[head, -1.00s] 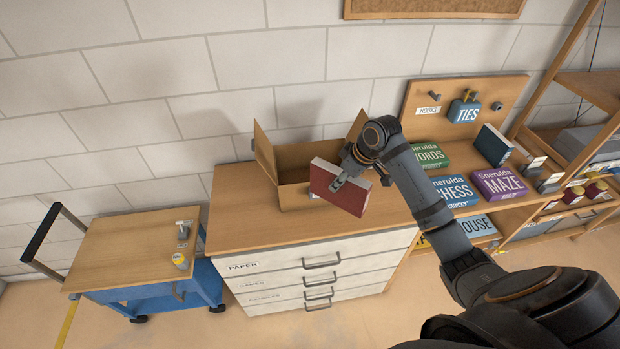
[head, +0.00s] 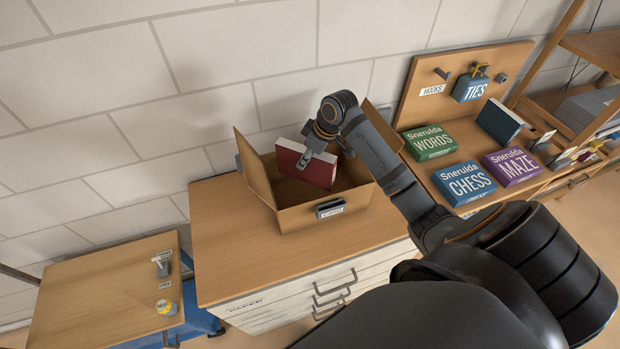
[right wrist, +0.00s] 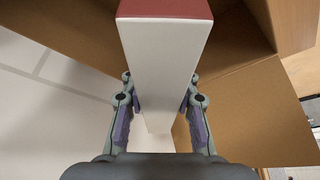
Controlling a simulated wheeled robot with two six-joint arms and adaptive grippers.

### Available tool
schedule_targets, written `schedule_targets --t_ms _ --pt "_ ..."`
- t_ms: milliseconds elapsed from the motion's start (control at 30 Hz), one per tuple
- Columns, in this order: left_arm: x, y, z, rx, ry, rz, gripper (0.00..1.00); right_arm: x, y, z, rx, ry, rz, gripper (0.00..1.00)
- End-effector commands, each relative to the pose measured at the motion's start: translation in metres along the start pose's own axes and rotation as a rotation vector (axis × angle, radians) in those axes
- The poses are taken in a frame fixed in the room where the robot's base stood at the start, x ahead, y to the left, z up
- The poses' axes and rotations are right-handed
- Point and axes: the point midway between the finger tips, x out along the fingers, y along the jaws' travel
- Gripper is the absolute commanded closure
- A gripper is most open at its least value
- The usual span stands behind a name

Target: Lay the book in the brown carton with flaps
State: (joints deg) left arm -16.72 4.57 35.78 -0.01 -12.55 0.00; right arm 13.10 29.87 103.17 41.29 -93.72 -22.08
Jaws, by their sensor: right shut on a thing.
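The book (head: 306,165) has a red cover and stands roughly on edge over the open brown carton with flaps (head: 313,212). The carton sits on top of the drawer cabinet, its flaps spread. My right gripper (head: 304,157) is shut on the book near its upper edge. In the right wrist view the book (right wrist: 166,60) shows its pale side between both fingers of the gripper (right wrist: 165,112), with carton walls (right wrist: 245,105) around and below it. The book's lower part is hidden behind the carton's front wall or just above it; I cannot tell if it touches the bottom. My left gripper is out of view.
The cabinet top (head: 222,240) is clear left of the carton. Game boxes, such as the blue chess box (head: 464,182), lie on the shelf at right. A wooden-topped cart (head: 105,300) stands at lower left. A block wall is close behind.

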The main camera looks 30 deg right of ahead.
Motion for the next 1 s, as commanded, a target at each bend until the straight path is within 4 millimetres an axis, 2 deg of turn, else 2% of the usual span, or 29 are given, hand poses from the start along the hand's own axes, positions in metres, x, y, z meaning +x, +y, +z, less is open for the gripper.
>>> schedule_targets --t_ms 100,233,400,600,667,900,1000 --pt "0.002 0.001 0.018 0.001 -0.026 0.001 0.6 0.003 0.0 0.0 -0.001 0.003 0.001 1.0" --pt "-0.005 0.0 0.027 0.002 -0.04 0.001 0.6 0.012 -0.001 0.005 0.003 0.001 -0.003 1.0" --pt "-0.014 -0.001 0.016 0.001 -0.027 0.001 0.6 0.044 -0.001 0.018 0.003 0.0 -0.003 1.0" --pt "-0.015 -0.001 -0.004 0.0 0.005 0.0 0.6 0.06 0.0 0.024 -0.001 0.003 0.002 1.0" --pt "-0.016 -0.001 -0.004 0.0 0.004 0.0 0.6 0.062 0.0 0.025 0.0 0.003 0.001 1.0" --pt "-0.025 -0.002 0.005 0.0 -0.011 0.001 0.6 0.091 0.0 0.037 0.001 0.002 0.0 1.0" --pt "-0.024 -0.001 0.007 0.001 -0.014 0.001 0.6 0.095 0.0 0.038 -0.002 0.003 0.002 1.0"
